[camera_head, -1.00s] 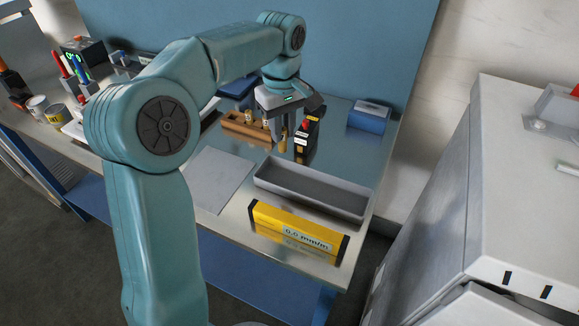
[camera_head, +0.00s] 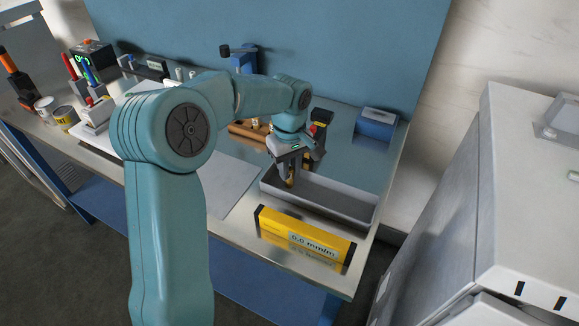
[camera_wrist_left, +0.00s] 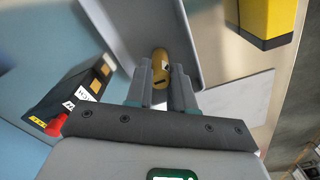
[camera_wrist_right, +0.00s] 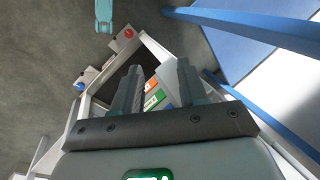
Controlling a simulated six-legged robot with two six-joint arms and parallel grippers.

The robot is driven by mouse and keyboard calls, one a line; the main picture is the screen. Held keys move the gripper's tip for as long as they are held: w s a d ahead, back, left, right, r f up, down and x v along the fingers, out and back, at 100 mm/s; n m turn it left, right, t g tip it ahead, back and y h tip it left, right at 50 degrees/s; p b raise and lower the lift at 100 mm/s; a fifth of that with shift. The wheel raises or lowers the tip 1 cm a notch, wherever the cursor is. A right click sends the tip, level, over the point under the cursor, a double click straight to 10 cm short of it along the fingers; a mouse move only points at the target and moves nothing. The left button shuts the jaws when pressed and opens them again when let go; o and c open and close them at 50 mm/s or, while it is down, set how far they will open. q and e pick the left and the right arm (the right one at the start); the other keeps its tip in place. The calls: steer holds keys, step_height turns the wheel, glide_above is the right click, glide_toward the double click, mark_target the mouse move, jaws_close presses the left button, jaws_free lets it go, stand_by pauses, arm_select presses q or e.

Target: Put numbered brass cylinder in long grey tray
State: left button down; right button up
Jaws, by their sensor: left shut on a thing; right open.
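My left gripper (camera_head: 290,180) is shut on the brass cylinder (camera_wrist_left: 160,62), which also shows between the fingers in the head view (camera_head: 291,176). The gripper is over the left end of the long grey tray (camera_head: 340,199). The tray also shows in the left wrist view (camera_wrist_left: 118,28). I cannot tell whether the cylinder touches the tray floor. My right gripper (camera_wrist_right: 155,75) is open in its own wrist view, with nothing between its fingers; the head view does not show it.
A yellow box with a display (camera_head: 305,240) stands in front of the tray. A brown wooden block (camera_head: 248,130) and a black device with a red knob (camera_head: 318,135) are behind it. A blue box (camera_head: 376,123) is at the back right. A grey mat (camera_head: 222,188) lies left.

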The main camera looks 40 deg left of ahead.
mark_target(290, 169)
arm_select(q)
steer(key=c, duration=1)
jaws_free()
step_height(290, 169, up, 12)
steer(key=shift+r+p, duration=0.1)
steer(key=shift+p, duration=0.45)
steer(key=shift+s, duration=0.1)
